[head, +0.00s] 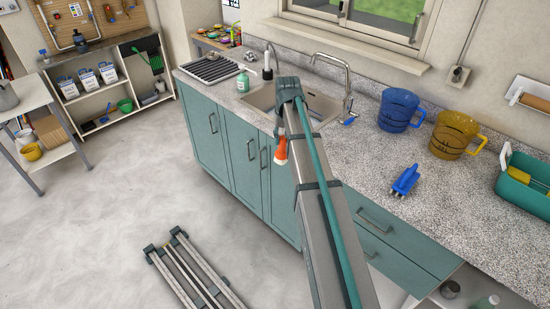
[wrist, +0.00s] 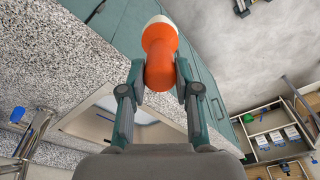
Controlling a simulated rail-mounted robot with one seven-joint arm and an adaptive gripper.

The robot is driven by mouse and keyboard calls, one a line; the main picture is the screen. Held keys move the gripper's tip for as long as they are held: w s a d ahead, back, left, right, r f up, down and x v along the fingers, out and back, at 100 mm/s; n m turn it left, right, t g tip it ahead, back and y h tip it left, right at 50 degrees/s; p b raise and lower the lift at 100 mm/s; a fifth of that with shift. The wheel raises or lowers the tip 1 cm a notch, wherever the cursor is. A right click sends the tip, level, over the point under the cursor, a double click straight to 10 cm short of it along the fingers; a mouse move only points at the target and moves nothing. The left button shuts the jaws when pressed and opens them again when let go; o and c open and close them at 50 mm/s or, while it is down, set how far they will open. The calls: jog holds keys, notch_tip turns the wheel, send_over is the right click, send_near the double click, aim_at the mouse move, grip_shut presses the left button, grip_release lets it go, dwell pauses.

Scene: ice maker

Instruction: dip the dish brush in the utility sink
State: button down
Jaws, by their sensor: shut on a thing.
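The dish brush (head: 281,152), orange with a white end, is held in my gripper (wrist: 159,75). In the wrist view the fingers close on both sides of the brush's orange part (wrist: 158,48), and its white end points away from the gripper. In the head view the brush hangs with its white end down, in front of the teal cabinet doors near the counter's front edge. The utility sink (head: 321,108) is set in the counter just behind it, partly hidden by my arm. The sink also shows below the gripper in the wrist view (wrist: 92,120).
A curved faucet (head: 346,75) stands behind the sink. The counter between is clear.

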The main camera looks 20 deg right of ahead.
jog(key=w+d+r+t+p, duration=0.1)
jog(key=w+d+r, duration=0.1)
jog(key=w+d, duration=0.55)
jog(key=w+d+r+m, duration=0.1)
jog(key=w+d+r, duration=0.3)
jog(key=w, duration=0.7)
jog(key=w+d+r+t+p, duration=0.1)
jog(key=w+d, duration=0.6)
jog(key=w, duration=0.2)
notch_tip(320, 180, down, 22)
jog(key=b, duration=0.8)
jog(key=shift+a+f+b, duration=0.2)
jog(key=shift+a+b, duration=0.05)
jog(key=shift+b, duration=0.1)
notch_tip(320, 180, up, 21)
jog(key=p, duration=0.7)
jog(key=shift+r, duration=0.2)
dwell(1.3)
